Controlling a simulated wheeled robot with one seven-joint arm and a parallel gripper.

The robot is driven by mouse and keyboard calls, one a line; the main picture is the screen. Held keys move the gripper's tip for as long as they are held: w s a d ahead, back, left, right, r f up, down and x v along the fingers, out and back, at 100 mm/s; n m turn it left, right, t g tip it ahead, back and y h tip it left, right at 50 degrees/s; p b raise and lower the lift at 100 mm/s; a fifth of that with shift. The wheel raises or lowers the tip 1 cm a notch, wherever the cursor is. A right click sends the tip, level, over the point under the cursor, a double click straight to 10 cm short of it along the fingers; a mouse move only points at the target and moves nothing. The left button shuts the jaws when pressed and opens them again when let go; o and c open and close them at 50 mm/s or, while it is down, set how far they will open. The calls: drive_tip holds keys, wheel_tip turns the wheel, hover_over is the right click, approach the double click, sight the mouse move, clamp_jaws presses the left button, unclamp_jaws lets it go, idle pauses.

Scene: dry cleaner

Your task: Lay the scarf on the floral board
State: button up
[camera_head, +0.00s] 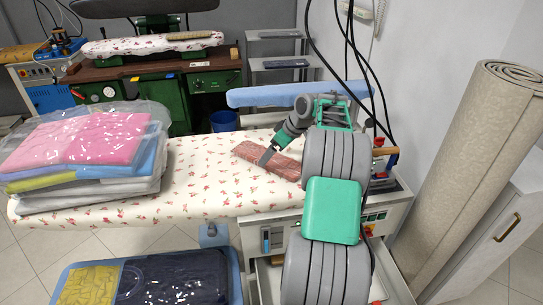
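The scarf (284,168) is a folded, reddish-brown strip lying at a slant on the floral board (200,190), near its right end. The board is white with small red flowers. My gripper (268,155) reaches down from the upper right onto the middle of the scarf, with its dark fingertips at the cloth. The fingers are too small to tell whether they grip it. My arm covers part of the board's right side and perhaps the scarf's right end.
Bagged folded clothes (85,150) fill the board's left end. A narrow blue padded arm (290,93) stands behind the board. A blue-rimmed bin (234,285) of folded cloth sits below in front. A rolled carpet (470,160) leans at right. The board's middle is clear.

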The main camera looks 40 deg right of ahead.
drive_tip(key=v, duration=0.9)
drive_tip(key=s+a+r+m+g, duration=0.1)
drive_tip(key=a+r, duration=0.2)
drive_tip(key=a, duration=1.8)
drive_tip(key=s+a+f+m, duration=0.1)
drive_tip(key=s+a+f, duration=0.1)
drive_tip(key=s+a, duration=0.2)
drive_tip(key=s+a+f+h, duration=0.1)
drive_tip(key=s+a+f, duration=0.2)
drive_tip(key=s, duration=0.6)
drive_tip(key=s+a+f+m+g+h, duration=0.1)
drive_tip(key=s+a+f, duration=0.1)
drive_tip(key=s+a, duration=0.4)
drive_tip(key=shift+s+a+f+m+p, duration=0.2)
drive_tip(key=shift+s+f+m+p, duration=0.05)
drive_tip(key=shift+m+p, duration=0.05)
